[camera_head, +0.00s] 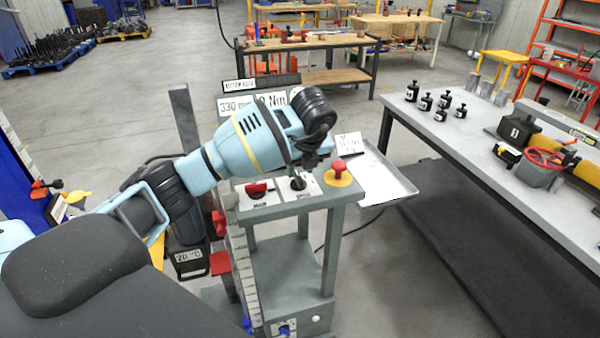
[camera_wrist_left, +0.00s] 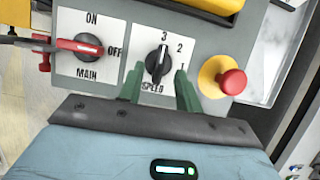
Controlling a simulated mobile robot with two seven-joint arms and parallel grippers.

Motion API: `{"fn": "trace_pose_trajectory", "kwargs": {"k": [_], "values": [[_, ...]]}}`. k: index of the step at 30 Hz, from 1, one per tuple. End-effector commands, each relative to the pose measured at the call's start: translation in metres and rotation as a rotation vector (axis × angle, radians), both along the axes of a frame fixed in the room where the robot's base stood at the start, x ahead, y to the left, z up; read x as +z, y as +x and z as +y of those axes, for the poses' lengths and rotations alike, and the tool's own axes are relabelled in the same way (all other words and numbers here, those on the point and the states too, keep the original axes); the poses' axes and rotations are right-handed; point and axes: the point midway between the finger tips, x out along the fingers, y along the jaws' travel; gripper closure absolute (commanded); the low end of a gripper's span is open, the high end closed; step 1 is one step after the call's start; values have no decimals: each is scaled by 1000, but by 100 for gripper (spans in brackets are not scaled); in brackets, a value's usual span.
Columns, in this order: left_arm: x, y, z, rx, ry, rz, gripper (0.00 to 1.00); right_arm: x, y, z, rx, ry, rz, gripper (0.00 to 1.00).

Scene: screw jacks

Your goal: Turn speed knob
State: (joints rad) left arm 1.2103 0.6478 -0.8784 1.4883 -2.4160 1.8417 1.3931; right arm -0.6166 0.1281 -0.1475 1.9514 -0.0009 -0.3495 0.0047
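The speed knob (camera_wrist_left: 158,62) is a black rotary knob on a white plate marked 1, 2, 3 and SPEED. Its narrow grip stands roughly upright in the left wrist view, its upper end near the 3. In the head view the knob (camera_head: 298,183) sits on top of the grey control stand, just below my left gripper (camera_head: 306,160). In the left wrist view, the green fingers of my left gripper (camera_wrist_left: 159,72) are apart, one on each side of the knob. I cannot tell whether they touch it. My right gripper is not in view.
A MAIN switch (camera_wrist_left: 85,46) with a red handle is left of the knob. A red mushroom button (camera_wrist_left: 232,82) on a yellow base is close on the right. A grey tray (camera_head: 402,187) is beside the stand, and a workbench (camera_head: 455,150) is farther right.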

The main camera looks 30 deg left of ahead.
Motion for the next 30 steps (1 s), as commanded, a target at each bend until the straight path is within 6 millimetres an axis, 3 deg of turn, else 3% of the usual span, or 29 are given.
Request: {"fn": "trace_pose_trajectory", "kwargs": {"k": [3, 10, 30], "values": [[19, -4, -6, -2, -1, -2, 65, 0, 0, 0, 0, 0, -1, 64], [41, -11, -13, 0, 0, 0, 65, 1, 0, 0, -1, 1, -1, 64], [37, -13, -20, -23, -19, 10, 65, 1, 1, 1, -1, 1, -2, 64]]}}
